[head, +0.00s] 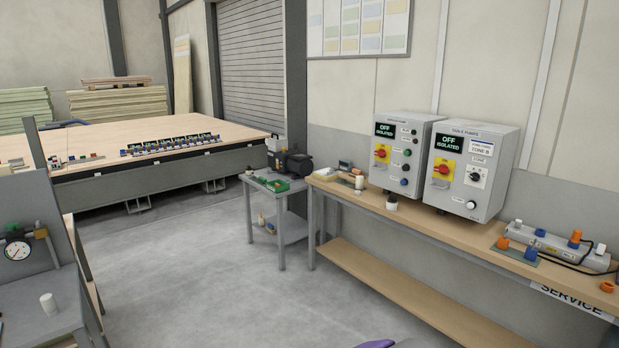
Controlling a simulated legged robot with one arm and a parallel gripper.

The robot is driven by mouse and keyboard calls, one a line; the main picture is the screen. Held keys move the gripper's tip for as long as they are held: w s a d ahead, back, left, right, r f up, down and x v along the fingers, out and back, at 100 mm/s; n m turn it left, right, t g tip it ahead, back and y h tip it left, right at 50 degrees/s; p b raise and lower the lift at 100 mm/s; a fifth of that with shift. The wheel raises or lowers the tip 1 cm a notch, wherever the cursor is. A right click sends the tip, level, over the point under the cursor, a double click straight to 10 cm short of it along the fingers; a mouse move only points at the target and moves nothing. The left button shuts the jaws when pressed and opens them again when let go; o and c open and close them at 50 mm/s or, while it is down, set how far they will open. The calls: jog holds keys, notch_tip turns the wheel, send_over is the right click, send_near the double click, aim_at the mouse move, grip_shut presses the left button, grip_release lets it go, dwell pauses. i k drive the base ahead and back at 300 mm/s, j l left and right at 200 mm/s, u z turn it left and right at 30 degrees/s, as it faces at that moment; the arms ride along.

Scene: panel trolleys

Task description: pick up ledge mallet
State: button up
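I cannot make out a mallet for certain in the head view. A small white cylinder (48,303) stands on the grey stand at the lower left; I cannot tell what it is. A cream cylinder (359,182) and a dark and white knob-like item (392,202) are on the wooden service bench (410,222) along the right wall. They are too small to identify. My gripper is not in view. A purple shape (375,344) shows at the bottom edge, mostly cut off.
Two grey control boxes (402,155) (470,172) stand on the bench. A power strip (560,250) with cables lies at its right end. A grey side table (275,187) holds a dark machine. A large panel table (95,138) is at the back left. The grey floor (200,265) between is clear.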

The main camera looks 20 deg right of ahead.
aim_at(359, 181)
jog(key=i+l+z, duration=0.1)
jog(key=i+l, duration=0.9)
jog(key=i+l+z, duration=0.15)
jog(key=i+l, duration=0.3)
jog(key=i+l+z, duration=0.1)
jog(key=i+l, duration=0.7)
jog(key=i, duration=0.3)
jog(key=i+l+z, duration=0.15)
jog(key=i+l, duration=0.25)
jog(key=i, duration=0.15)
